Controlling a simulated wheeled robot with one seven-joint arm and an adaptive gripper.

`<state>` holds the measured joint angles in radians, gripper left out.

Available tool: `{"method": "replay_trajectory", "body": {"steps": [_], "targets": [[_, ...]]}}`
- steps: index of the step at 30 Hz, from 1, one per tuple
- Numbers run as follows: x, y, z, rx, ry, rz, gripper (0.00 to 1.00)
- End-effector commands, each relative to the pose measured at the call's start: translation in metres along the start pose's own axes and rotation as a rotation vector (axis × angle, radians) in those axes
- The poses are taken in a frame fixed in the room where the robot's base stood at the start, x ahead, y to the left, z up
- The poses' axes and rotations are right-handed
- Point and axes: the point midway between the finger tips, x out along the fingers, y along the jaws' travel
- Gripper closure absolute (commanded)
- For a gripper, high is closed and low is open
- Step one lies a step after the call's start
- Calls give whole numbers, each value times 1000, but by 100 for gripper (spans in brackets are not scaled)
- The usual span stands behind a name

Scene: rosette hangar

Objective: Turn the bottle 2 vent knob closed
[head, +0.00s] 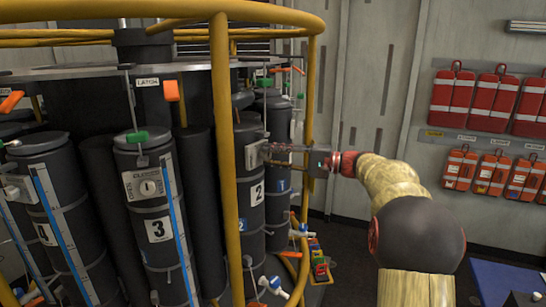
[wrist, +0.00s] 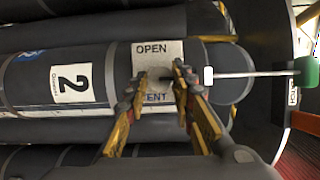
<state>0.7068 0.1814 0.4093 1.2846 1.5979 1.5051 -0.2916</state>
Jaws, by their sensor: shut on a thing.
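Bottle 2 (head: 250,217) is a dark grey cylinder with a white "2" label, behind the yellow frame post in the head view. In the wrist view, bottle 2 (wrist: 112,75) lies sideways across the picture. Its white vent plate (wrist: 145,50) reads OPEN at the top, with "ENT" showing at the bottom. The vent knob (wrist: 158,74) is a grey round piece on this plate, partly hidden by my fingers. My gripper (wrist: 166,80) is shut on the knob, one finger on each side. The gripper (head: 272,151) reaches bottle 2 from the right in the head view. The knob's exact angle cannot be told.
A yellow tubular frame (head: 223,120) stands close to my gripper. Bottle 3 (head: 150,200) stands to the left. A metal rod with a green end (wrist: 307,72) runs beside the plate. Red packs (head: 487,100) hang on the right wall.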

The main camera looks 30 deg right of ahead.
Motion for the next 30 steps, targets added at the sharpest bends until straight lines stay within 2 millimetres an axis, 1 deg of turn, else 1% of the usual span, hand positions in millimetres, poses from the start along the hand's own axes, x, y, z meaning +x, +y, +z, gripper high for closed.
{"method": "replay_trajectory", "body": {"steps": [2,3,12,23,26,29,30], "targets": [[0,0,-1,1,2,0,100],[0,0,-1,1,2,0,75],[0,0,0,0,0,0,58],[-3,0,0,0,1,0,57],[-12,0,-1,0,2,0,57],[-28,0,-1,-1,4,0,57],[-37,0,-1,-1,4,0,57]]}}
